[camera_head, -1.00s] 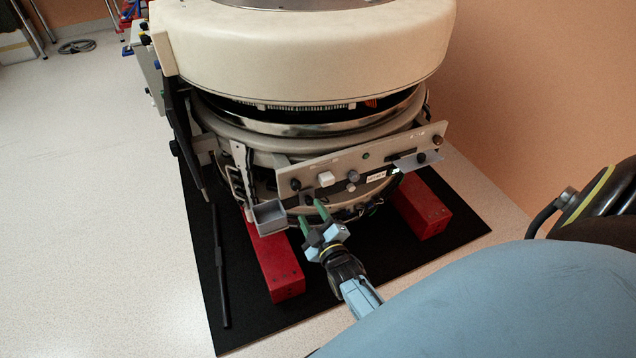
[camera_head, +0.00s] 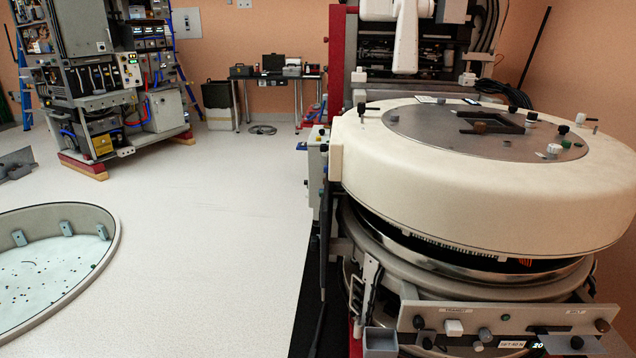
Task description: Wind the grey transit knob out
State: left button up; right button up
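The front panel (camera_head: 510,321) of the large cream ring-shaped machine (camera_head: 480,210) shows at the lower right. A small label at its left seems to read TRANSIT. Along the panel are a dark knob (camera_head: 418,322), a pale square knob (camera_head: 454,328) and a grey round knob (camera_head: 485,335). I cannot tell for certain which one is the transit knob. A small grey open box (camera_head: 380,341) hangs at the panel's left end. The panel's lower part is cut off by the picture edge. Neither of my grippers is in view.
A round pit-like ring (camera_head: 108,240) lies at the left. An equipment rack (camera_head: 95,90) stands behind it, and a black table (camera_head: 277,76) is at the back wall. Pale floor (camera_head: 220,230) between rack and machine is clear. Several small knobs sit on the machine's top plate (camera_head: 420,122).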

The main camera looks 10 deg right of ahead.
aim_at(486, 335)
jog(key=k, duration=1)
